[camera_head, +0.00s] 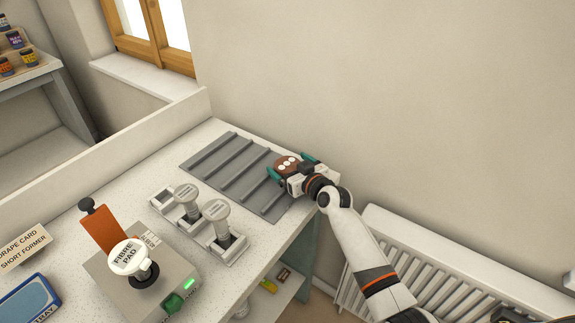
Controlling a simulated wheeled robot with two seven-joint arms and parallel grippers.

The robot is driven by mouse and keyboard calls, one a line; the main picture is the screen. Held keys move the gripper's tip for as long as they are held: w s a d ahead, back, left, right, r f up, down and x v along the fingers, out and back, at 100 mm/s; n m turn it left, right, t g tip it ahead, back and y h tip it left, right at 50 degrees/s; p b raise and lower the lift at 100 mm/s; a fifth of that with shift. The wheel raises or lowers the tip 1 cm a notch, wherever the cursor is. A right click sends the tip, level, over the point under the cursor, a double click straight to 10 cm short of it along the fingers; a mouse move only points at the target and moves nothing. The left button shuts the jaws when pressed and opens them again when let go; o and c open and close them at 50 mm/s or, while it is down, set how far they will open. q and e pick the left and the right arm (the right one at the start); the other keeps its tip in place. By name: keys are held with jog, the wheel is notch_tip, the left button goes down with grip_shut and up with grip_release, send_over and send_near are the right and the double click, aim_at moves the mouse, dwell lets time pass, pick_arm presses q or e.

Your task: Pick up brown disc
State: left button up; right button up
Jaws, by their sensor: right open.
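The brown disc (280,161), with several pale spots on top, is at the right end of a grey ribbed rack (232,168) on the worktop. My right gripper (289,165) reaches in from the right over the rack's end. Its teal-tipped fingers are open, one on each side of the disc. I cannot tell whether either finger touches it. The gripper's body hides what lies just behind the disc. My left gripper is not in view.
A holder with two pale-topped stampers (216,210) stands before the rack. A grey device with a "FIBRE PAD" knob (127,257) and orange lever (106,228) is nearer. A blue tray (32,302) lies lower left. A white radiator (440,250) stands right of the worktop.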

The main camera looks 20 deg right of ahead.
jog(key=c, duration=1.2)
